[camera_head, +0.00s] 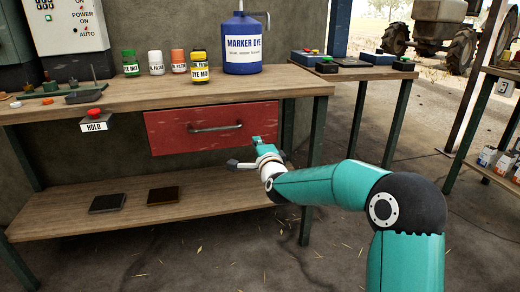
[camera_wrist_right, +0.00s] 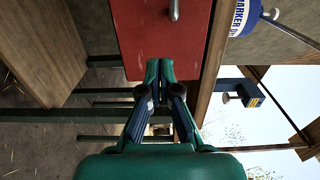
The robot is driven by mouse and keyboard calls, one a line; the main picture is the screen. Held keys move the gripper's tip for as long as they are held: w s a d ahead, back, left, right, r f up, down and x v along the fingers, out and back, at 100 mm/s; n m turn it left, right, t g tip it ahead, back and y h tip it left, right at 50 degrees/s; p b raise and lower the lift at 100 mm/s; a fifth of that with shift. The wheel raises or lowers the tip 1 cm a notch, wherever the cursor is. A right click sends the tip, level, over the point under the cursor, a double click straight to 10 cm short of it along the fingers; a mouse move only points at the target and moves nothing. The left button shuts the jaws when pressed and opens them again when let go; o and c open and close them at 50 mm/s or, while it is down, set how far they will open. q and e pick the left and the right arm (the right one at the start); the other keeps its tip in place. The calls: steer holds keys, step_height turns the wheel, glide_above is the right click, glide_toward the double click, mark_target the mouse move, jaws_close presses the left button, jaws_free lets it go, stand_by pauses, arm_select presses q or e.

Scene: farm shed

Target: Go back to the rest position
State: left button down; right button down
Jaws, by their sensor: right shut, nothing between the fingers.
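My right arm reaches in from the lower right in the head view. Its gripper (camera_head: 258,143) is at the right end of the red drawer (camera_head: 165,134) under the workbench. In the right wrist view the gripper (camera_wrist_right: 160,66) is shut and empty, its fingers together in front of the red drawer front (camera_wrist_right: 140,30). I cannot tell whether the fingertips touch the drawer. The metal drawer handle (camera_head: 215,128) is left of the gripper, and nothing holds it. My left gripper is not in view.
The workbench (camera_head: 290,83) carries a blue marker dye jug (camera_head: 242,45), small bottles and a red button marked HOLD (camera_head: 94,113). A lower shelf (camera_head: 225,200) holds two dark flat pads. A side table (camera_head: 385,75) stands right. Open floor (camera_head: 315,255) lies below the arm.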

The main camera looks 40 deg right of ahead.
steer(key=s+a+f+n+g+y+p, duration=0.1)
steer(key=s+a+f+n+g+y, duration=0.15)
steer(key=a+f, duration=0.7)
steer(key=s+a+f+n+g+y+p, duration=0.1)
steer(key=s+a+f+n+g+y, duration=0.15)
steer(key=a+f, duration=0.65)
steer(key=s+a+f+n+g+y+p, duration=0.1)
steer(key=s+a+f+n+g+y, duration=0.3)
steer(key=f, duration=1)
steer(key=s+a+f+n+g+y, duration=0.1)
steer(key=s+a+f+n+g, duration=0.1)
steer(key=s+a+f, duration=0.35)
steer(key=s+a+f+n+g, duration=0.2)
steer(key=s+a+n, duration=0.1)
steer(key=s, duration=0.5)
steer(key=s+a+f+n+g+y, duration=0.1)
steer(key=s+a+f+n, duration=0.1)
steer(key=s+a+f, duration=0.35)
steer(key=s+r+n+g+p, duration=0.1)
steer(key=s+r+n+p, duration=0.1)
steer(key=r+p, duration=1.7)
steer(key=s+d+r+n+p, duration=0.1)
steer(key=s+r+n+p, duration=0.2)
steer(key=r+p, duration=1.6)
steer(key=shift+s+r+g+y, duration=0.15)
steer(key=shift+r+g+y, duration=0.2)
steer(key=shift+r, duration=0.6)
